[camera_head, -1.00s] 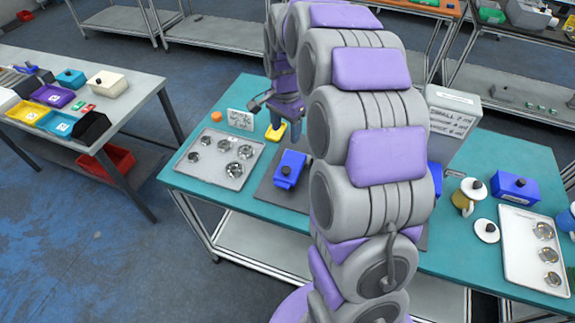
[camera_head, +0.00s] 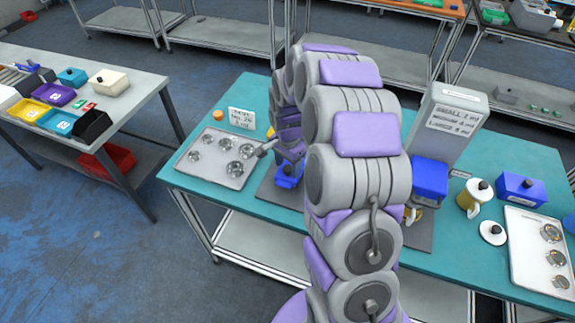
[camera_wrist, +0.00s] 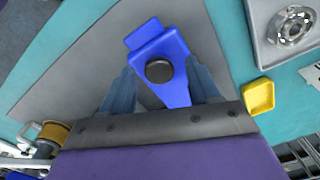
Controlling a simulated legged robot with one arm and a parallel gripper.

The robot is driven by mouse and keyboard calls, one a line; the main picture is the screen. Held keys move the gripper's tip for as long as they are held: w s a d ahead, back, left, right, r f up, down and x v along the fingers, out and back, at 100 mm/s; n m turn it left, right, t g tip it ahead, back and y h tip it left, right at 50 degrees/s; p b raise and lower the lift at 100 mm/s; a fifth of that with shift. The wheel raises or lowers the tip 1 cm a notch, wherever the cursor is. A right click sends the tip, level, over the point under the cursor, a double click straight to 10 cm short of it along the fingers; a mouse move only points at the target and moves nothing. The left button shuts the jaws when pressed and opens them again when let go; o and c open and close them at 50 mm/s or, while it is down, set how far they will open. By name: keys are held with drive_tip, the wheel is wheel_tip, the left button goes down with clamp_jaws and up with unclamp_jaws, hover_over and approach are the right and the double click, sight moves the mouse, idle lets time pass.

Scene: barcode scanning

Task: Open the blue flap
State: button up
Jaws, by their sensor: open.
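A blue part with a dark round knob (camera_wrist: 160,70), which looks like the blue flap, lies on a grey mat on the teal table. In the head view this blue part (camera_head: 288,178) is partly hidden by my arm. My gripper (camera_wrist: 162,77) is open, with one finger on each side of the blue part, near the knob. I cannot tell whether the fingers touch it. In the head view my gripper (camera_head: 281,158) is right over the blue part, its fingertips mostly hidden.
A yellow piece (camera_wrist: 258,96) lies beside the mat. A metal tray with round dishes (camera_head: 216,158) is to the left, with a white sign (camera_head: 241,120) behind it. A grey dispenser (camera_head: 450,120) with a blue box (camera_head: 430,180) stands to the right of my arm.

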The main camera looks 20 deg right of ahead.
drive_tip(key=shift+f, duration=0.15)
drive_tip(key=shift+c, duration=0.2)
clamp_jaws()
idle(0.3)
